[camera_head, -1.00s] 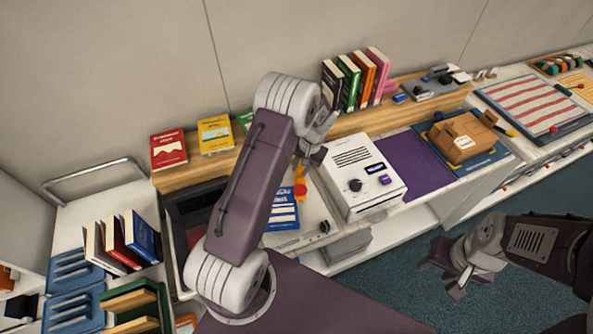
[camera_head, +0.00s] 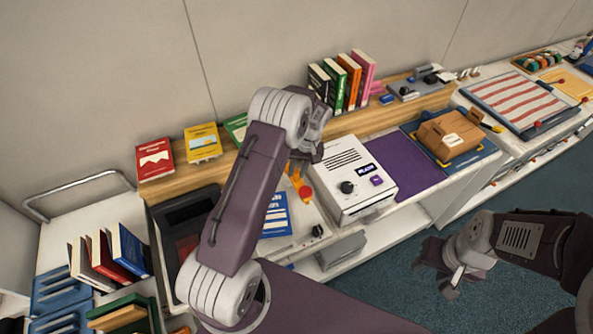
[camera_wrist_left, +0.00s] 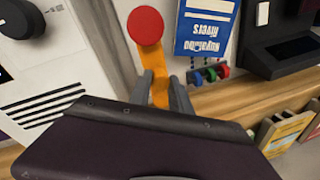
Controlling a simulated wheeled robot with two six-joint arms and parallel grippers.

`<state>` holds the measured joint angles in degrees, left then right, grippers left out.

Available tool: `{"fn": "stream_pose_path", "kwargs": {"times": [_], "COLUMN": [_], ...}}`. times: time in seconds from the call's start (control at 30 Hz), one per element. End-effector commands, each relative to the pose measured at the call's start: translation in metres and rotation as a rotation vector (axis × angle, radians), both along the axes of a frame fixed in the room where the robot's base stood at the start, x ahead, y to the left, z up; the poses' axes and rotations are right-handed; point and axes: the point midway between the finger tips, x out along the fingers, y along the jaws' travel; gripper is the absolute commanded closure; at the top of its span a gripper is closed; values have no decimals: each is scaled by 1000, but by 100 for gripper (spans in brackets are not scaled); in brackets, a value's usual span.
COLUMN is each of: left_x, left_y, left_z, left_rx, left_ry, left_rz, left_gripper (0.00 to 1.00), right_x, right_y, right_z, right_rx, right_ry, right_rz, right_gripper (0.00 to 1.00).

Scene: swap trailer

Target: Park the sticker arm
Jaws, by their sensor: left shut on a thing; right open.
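The sticker arm is an orange bar (camera_wrist_left: 158,68) with a round red knob (camera_wrist_left: 145,25) at its end. In the head view the red knob (camera_head: 305,193) is between a blue booklet (camera_head: 274,217) and a white machine (camera_head: 352,182). My left gripper (camera_head: 300,165) is at the orange bar. In the left wrist view its two fingers (camera_wrist_left: 160,90) are shut on the bar, one on each side. The arm's base is hidden behind my gripper. My right gripper (camera_head: 437,272) is open and empty over the floor at the lower right.
Upright books (camera_head: 340,82) stand on the wooden shelf (camera_head: 220,162) behind the counter. A purple mat (camera_head: 405,165) and a brown parcel (camera_head: 450,135) are right of the machine. A dark tray (camera_head: 188,210) is left of the booklet. The floor (camera_head: 400,255) at right is clear.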

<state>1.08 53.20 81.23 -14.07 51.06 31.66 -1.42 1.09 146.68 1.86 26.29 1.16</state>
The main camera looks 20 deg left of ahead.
Motion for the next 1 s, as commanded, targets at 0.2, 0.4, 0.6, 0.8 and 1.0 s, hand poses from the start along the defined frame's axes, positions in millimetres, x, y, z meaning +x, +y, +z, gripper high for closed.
{"fn": "stream_pose_path", "kwargs": {"times": [0.2,0.4,0.6,0.8,1.0], "left_x": [4,2,2,6,9], "left_y": [0,0,0,-6,-14], "left_z": [3,2,2,31,72], "left_rx": [1,0,0,0,0], "left_ry": [-12,-9,-5,-12,-10], "left_rz": [0,-1,-1,0,-2], "left_gripper": [100,54,54,54,54], "right_x": [0,0,0,0,0], "right_y": [0,0,0,0,0], "right_z": [1,0,0,-9,-14], "right_rx": [0,0,0,0,0], "right_ry": [0,0,0,0,0], "right_rz": [0,0,0,0,0], "right_gripper": [55,55,55,55,55]}}
